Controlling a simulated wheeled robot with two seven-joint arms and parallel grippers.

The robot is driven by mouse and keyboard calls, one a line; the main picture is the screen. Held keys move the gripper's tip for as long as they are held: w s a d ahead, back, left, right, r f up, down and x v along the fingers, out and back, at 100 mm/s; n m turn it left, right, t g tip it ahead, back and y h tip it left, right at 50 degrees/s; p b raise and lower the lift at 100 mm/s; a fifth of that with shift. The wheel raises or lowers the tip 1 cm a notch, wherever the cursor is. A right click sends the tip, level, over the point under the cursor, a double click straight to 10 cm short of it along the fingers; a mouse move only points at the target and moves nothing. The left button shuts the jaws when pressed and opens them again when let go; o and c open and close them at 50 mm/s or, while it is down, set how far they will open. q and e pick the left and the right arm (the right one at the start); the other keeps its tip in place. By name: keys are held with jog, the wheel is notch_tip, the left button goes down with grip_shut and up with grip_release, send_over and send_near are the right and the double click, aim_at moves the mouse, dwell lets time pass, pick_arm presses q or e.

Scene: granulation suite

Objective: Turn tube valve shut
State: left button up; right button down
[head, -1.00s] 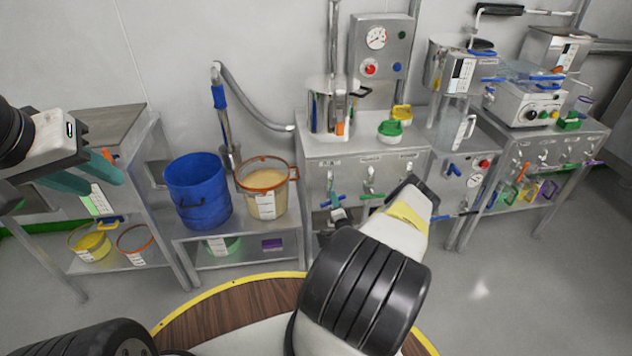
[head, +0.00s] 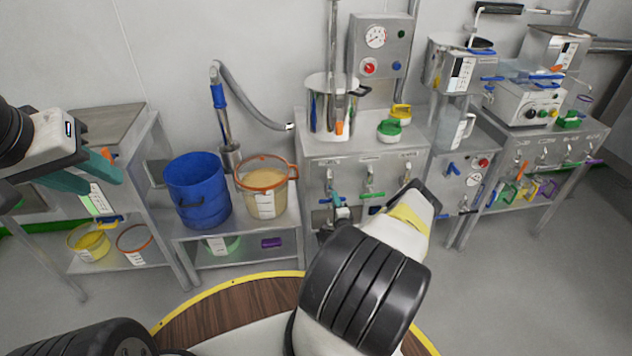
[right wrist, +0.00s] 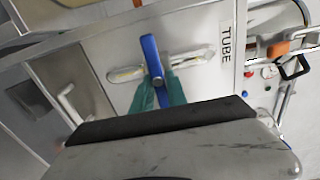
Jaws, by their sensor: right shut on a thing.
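The tube valve (right wrist: 150,52) has a blue lever, beside a TUBE label on a steel cabinet in the right wrist view. The lever stands roughly crosswise to the pale slotted fitting behind it. My right gripper (right wrist: 160,92) is shut on the lever, with a green finger on each side of its lower half. In the head view my right gripper (head: 337,203) is at the leftmost valve on the front of the middle cabinet, and my forearm and hand partly hide it. My left gripper (head: 108,170) hangs at the left, fingers apart, empty.
Other valves (head: 368,183) line the cabinet front (head: 350,165) close by my right arm. A steel pot (head: 325,105) stands on top. A blue bucket (head: 198,190) and an orange-rimmed tub (head: 263,192) stand on the bench to the left.

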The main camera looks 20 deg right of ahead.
jog(key=shift+f, duration=0.15)
jog(key=c, duration=1.3)
grip_release()
jog(key=shift+s, duration=0.1)
jog(key=v, duration=0.7)
jog(key=shift+s+a, duration=0.15)
jog(key=shift+s, duration=0.2)
